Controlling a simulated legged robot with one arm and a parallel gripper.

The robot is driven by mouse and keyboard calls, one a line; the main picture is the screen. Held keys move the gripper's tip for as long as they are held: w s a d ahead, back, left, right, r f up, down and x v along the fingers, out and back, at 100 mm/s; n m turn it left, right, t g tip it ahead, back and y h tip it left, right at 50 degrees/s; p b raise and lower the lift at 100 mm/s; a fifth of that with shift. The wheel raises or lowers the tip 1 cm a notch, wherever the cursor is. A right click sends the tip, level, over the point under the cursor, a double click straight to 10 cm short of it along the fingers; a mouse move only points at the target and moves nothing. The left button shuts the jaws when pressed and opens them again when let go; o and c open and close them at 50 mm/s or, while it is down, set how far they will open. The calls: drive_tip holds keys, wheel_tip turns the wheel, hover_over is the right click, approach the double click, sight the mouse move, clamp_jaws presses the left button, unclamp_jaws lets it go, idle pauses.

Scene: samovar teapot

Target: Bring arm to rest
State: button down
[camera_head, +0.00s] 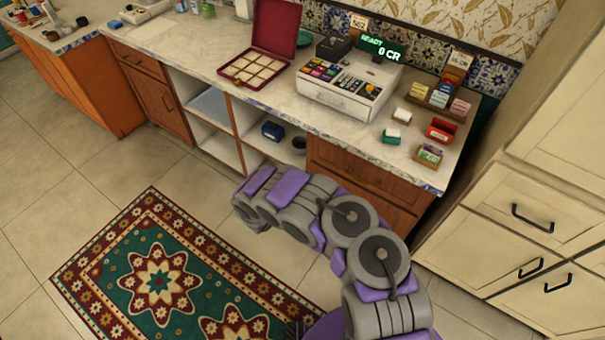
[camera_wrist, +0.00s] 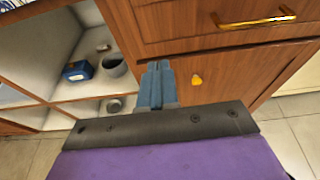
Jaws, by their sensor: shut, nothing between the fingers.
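My gripper (camera_wrist: 156,82) shows in the wrist view as two blue-grey fingers side by side, closed together with nothing between them. It points toward the wooden cabinet front (camera_wrist: 205,75), below a drawer with a brass handle (camera_wrist: 257,20). In the head view my grey and purple arm reaches out over the floor in front of the counter, bent at its joints. The gripper's fingers cannot be made out in the head view.
The marble counter (camera_head: 225,45) holds a white cash register (camera_head: 342,95), an open red box (camera_head: 262,50) and several small boxes. Open shelves hold a blue box (camera_wrist: 77,71) and a grey cup (camera_wrist: 114,65). A patterned rug (camera_head: 130,235) covers floor at left. Cream cabinets (camera_head: 520,215) stand at right.

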drive_tip(key=d+r+m+g+h, duration=0.45)
drive_tip(key=d+r+m, duration=0.25)
drive_tip(key=d+r, duration=1)
drive_tip(key=s+d+r+m+g+h, duration=0.2)
drive_tip(key=s+d+r+m+g, duration=0.4)
drive_tip(key=s+d+r+m, duration=0.6)
drive_tip(key=s+a+r+m+g+y, duration=0.1)
drive_tip(key=s+r+m+g+y, duration=0.2)
drive_tip(key=s, duration=0.6)
drive_tip(key=s+r+m+g+y, duration=0.25)
drive_tip(key=s+r, duration=0.25)
drive_tip(key=s, duration=0.4)
drive_tip(key=s+a+m+t+y, duration=0.2)
drive_tip(key=s+a+m+y, duration=0.2)
drive_tip(key=s+a+y, duration=0.5)
drive_tip(key=s+a, duration=0.7)
drive_tip(key=s, duration=0.1)
drive_tip(key=shift+s+r+y, duration=0.15)
drive_tip(key=shift+r+y, duration=0.15)
drive_tip(key=shift+r, duration=0.05)
drive_tip(key=c, duration=1.8)
unclamp_jaws()
drive_tip(key=shift+m, duration=0.25)
